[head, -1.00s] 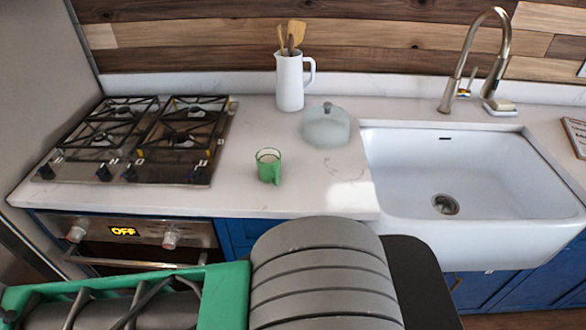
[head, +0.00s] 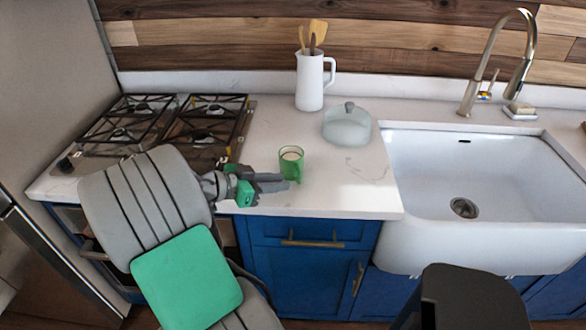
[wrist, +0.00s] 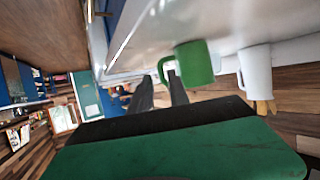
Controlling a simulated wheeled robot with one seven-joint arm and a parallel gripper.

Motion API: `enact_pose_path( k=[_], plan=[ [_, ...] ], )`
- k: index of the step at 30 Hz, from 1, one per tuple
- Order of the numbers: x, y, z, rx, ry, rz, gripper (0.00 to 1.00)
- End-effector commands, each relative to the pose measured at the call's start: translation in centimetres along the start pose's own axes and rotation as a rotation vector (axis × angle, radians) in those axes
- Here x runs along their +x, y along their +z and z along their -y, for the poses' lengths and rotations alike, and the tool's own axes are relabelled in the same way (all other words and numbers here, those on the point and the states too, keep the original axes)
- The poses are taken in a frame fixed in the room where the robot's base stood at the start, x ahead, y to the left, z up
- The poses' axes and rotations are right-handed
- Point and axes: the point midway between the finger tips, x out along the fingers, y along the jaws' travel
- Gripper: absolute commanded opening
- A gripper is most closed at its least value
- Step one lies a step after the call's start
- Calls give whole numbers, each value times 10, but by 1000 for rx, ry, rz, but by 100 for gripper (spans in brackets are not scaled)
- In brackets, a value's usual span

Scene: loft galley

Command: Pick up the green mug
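The green mug (head: 289,168) stands upright on the white counter, left of the sink. In the wrist view the mug (wrist: 197,62) is just beyond the fingertips, mostly right of them, with its handle (wrist: 166,70) on the left, in front of the gap. My gripper (head: 284,182) reaches in from the left, low over the counter's front part, with its dark fingers close to the mug. It also shows in the wrist view (wrist: 158,82), with its two fingers apart and nothing between them. I cannot tell whether a fingertip touches the mug.
A glass dome (head: 347,126) and a white pitcher with utensils (head: 310,82) stand behind the mug. The sink (head: 475,165) is at right. A black stool-like object (head: 472,298) stands in front.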

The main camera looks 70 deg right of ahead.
Motion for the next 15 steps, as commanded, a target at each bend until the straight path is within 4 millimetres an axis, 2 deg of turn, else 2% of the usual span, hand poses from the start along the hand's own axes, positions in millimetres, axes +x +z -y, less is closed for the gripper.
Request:
enact_pose_path(
  k=[12,15],
  plan=[
    [66,-4,-1,8,11,-7,22],
    [75,-2,0,8,7,-7,22]
  ],
)
